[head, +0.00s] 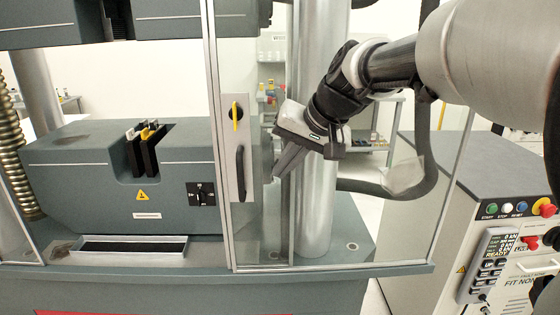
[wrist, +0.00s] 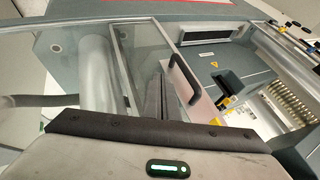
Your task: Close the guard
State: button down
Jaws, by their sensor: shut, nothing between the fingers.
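The guard is a clear panel in a metal frame (head: 219,130) on the front of the testing machine. A metal plate on the guard carries a black upright handle (head: 240,173) and a yellow knob (head: 236,114). The handle also shows in the wrist view (wrist: 185,77). My gripper (head: 278,174) is to the right of the handle, apart from it, with shut, empty fingers pointing down and left. The fingers show in the wrist view (wrist: 154,90), beside the handle plate.
Inside the machine stand a lower grip (head: 147,150), a grey block with a warning sign, and a thick metal column (head: 317,200). A tray (head: 118,247) sits at the front. A control cabinet (head: 430,200) with buttons and a display stands at the right.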

aim_at(253, 179)
jog(key=w+a+f, duration=0.1)
jog(key=a, duration=0.1)
jog(key=w+a+f, duration=0.1)
jog(key=a+f, duration=0.1)
jog(key=w+a+f, duration=0.1)
jog(key=a+f, duration=0.1)
jog(key=shift+w+a, duration=0.2)
jog(key=shift+a, duration=0.05)
jog(key=shift+a+r, duration=0.1)
